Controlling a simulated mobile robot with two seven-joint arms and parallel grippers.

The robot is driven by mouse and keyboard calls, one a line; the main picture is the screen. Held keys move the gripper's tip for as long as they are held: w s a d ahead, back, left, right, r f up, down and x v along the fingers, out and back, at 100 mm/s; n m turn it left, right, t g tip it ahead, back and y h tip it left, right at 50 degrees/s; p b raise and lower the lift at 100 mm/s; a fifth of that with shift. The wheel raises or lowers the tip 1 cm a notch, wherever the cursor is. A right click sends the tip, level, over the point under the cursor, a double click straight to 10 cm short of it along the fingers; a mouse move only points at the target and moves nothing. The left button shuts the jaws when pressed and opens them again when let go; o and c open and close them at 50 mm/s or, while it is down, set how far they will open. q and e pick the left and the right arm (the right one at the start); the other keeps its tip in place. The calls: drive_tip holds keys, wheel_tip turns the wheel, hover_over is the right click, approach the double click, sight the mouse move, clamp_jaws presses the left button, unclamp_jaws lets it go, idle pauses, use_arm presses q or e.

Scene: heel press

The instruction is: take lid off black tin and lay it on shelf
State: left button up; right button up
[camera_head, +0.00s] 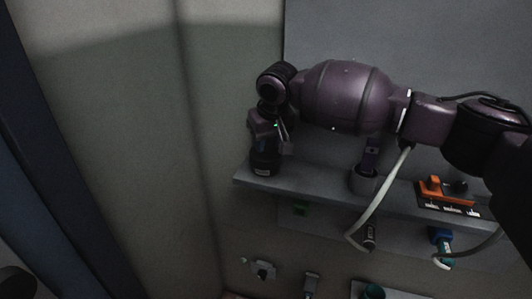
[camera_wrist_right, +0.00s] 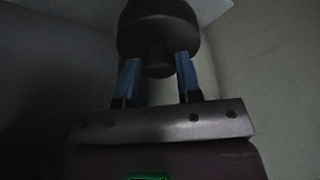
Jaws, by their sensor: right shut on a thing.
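The black tin (camera_head: 264,163) stands upright at the left end of the grey shelf (camera_head: 315,187), with a small pale label low on its side. My right gripper (camera_head: 267,137) is directly above it, pointing down. In the right wrist view, the blue fingers of my right gripper (camera_wrist_right: 157,66) are shut on the knob of the dark round lid (camera_wrist_right: 158,38). Dim light and the gripper hide the seam, so I cannot tell whether the lid touches the tin. My left gripper is not in view.
To the right on the shelf are a round grey holder with a purple piece (camera_head: 364,178) and an orange item on a dark block (camera_head: 446,190). Bare shelf lies between tin and holder. Cables hang in front, and a wall stands left.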

sight(267, 144)
drive_tip(key=shift+r, duration=0.1)
drive_tip(key=shift+r, duration=0.3)
wheel_tip(267, 144, up, 19)
drive_tip(key=p, duration=0.4)
drive_tip(key=shift+r, duration=0.15)
idle(0.6)
